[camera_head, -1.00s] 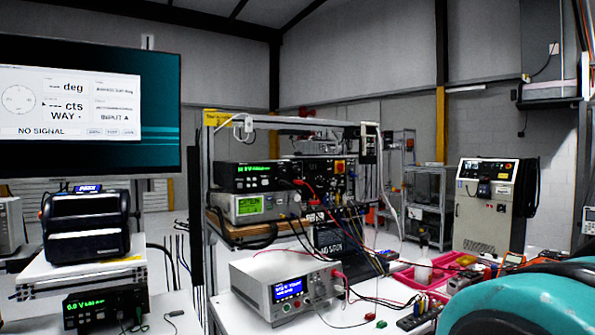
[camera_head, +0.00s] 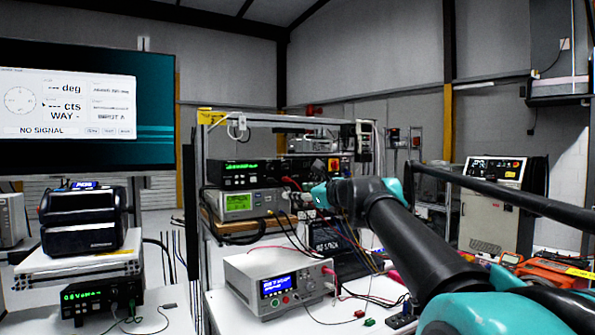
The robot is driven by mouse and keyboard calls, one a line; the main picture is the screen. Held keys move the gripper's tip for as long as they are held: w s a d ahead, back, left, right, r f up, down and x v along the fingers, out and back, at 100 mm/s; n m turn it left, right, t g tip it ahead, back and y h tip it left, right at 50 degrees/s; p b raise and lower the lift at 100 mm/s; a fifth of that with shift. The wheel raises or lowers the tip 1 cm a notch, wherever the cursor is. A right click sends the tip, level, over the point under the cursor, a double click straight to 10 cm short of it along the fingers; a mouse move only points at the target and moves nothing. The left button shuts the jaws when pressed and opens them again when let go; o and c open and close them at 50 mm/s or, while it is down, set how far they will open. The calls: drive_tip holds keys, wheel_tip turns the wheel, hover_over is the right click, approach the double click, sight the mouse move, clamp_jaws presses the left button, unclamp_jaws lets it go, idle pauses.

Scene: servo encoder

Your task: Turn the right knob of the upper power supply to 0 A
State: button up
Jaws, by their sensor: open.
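The upper power supply (camera_head: 238,168) is a black unit with a green display. It sits on top of a light grey instrument (camera_head: 238,205) with a lit green screen on the bench shelf. Its knobs are too small to tell apart, so the right knob's setting is unreadable. My black and teal arm reaches in from the lower right. My gripper (camera_head: 319,195), at the arm's far end, is open in front of the shelf, to the right of and slightly below the upper power supply in the picture. Its fingers are small and hard to make out. I see nothing held.
Red and black cables hang in front of the shelf. A white bench supply (camera_head: 280,282) with a blue screen stands on the table below. A large monitor (camera_head: 85,110) and a black device (camera_head: 84,219) are at left. Orange tools (camera_head: 555,275) lie at right.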

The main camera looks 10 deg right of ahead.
drive_tip(key=d+r+m+t+h, duration=0.1)
drive_tip(key=d+r+m, duration=0.2)
drive_tip(key=r+m, duration=0.15)
approach(286, 167)
drive_tip(key=shift+t, duration=0.3)
drive_tip(key=x, duration=0.8)
drive_tip(key=shift+w+a+f, duration=0.2)
drive_tip(key=shift+w+f, duration=0.05)
drive_tip(key=shift+w, duration=0.1)
clamp_jaws()
